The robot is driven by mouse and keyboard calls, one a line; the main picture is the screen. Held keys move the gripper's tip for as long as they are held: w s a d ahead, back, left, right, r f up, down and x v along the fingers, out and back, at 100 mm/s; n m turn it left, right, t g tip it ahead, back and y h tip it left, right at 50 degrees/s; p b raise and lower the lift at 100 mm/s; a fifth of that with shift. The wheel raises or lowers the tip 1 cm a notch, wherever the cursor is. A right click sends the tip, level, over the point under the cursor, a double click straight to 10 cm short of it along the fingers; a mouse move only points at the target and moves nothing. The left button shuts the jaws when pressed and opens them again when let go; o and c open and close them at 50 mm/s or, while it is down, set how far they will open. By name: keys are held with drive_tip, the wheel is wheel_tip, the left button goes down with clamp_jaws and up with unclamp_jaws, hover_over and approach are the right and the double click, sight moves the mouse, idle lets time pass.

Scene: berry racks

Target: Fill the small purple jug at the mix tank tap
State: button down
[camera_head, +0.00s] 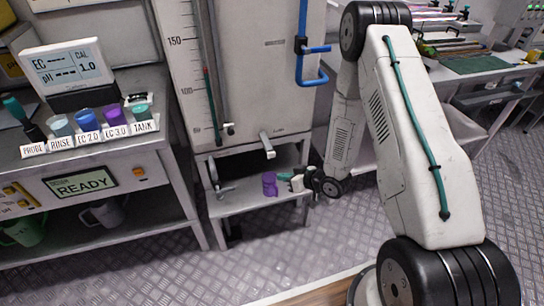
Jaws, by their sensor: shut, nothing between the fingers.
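The small purple jug (269,184) stands upright on the low metal shelf (236,203) below the mix tank (253,70). The tank's grey lever-like tap (267,145) juts from its lower front, and the jug appears below it in the picture. Whether it is exactly under the outlet I cannot tell. My gripper (287,177) is just right of the jug, at about its height, shut and empty. Whether its tips touch the jug is too small to tell. The inside of the jug and any liquid flow cannot be seen.
A left bench (92,163) carries a meter (66,68) and several labelled cups. Mugs (104,213) stand on its lower shelf. A blue pipe (312,65) runs down the tank front. A bench with trays (478,66) is at right. Floor in front is clear.

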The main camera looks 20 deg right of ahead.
approach(269, 158)
drive_tip(key=shift+s+a+f+x, duration=0.1)
drive_tip(key=shift+s+x, duration=0.05)
drive_tip(key=shift+x, duration=0.7)
drive_tip(key=shift+s+a+f+x, duration=0.1)
drive_tip(key=shift+s+x, duration=0.05)
drive_tip(key=shift+x, duration=0.7)
drive_tip(key=shift+s+a+f+x, duration=0.1)
drive_tip(key=shift+s+x, duration=0.05)
drive_tip(key=shift+x, duration=0.7)
drive_tip(key=shift+w, duration=0.1)
drive_tip(key=shift+w, duration=0.35)
drive_tip(key=shift+w, duration=0.55)
idle(0.9)
drive_tip(key=shift+s, duration=1)
drive_tip(key=shift+s, duration=2.5)
